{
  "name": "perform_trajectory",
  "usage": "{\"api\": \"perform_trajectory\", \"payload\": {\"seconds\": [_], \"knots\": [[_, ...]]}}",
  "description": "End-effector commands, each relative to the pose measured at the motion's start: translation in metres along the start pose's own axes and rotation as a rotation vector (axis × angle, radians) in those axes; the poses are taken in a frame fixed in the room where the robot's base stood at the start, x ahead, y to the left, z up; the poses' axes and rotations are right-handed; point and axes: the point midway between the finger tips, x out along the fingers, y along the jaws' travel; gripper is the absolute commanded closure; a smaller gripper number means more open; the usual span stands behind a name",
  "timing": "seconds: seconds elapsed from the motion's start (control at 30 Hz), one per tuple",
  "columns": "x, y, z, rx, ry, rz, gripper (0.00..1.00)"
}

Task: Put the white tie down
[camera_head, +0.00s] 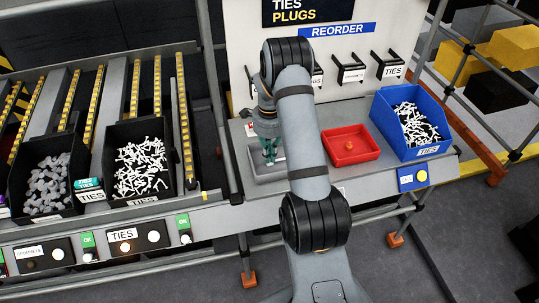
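My gripper (271,158) points down over a shallow grey tray (262,178) on the workbench, left of the red tray. The fingers look close together, but they are too small to tell whether they are open or shut. I cannot make out a single white tie in them or in the grey tray. Many white ties (142,167) lie heaped in a black bin labelled TIES on the left rack. More white ties, mixed with black pieces, lie in a blue bin (434,152) at the right of the bench.
A red tray (368,153) with a small orange-brown piece stands between my arm and the blue bin. A black bin of grey connectors (48,184) is at far left. Labelled black hooks (352,72) stick out from the back panel. Lit buttons line the rack's front edge.

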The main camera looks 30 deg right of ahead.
Motion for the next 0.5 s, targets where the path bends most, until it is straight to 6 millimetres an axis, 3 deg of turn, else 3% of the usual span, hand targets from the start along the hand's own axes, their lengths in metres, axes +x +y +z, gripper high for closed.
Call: {"api": "perform_trajectory", "payload": {"seconds": [0.3, 0.5], "knots": [[-0.0004, 0.0001, 0.0000, -0.001, 0.000, 0.000, 0.76], [-0.0004, 0.0001, 0.0000, -0.001, 0.000, 0.000, 0.76]]}}
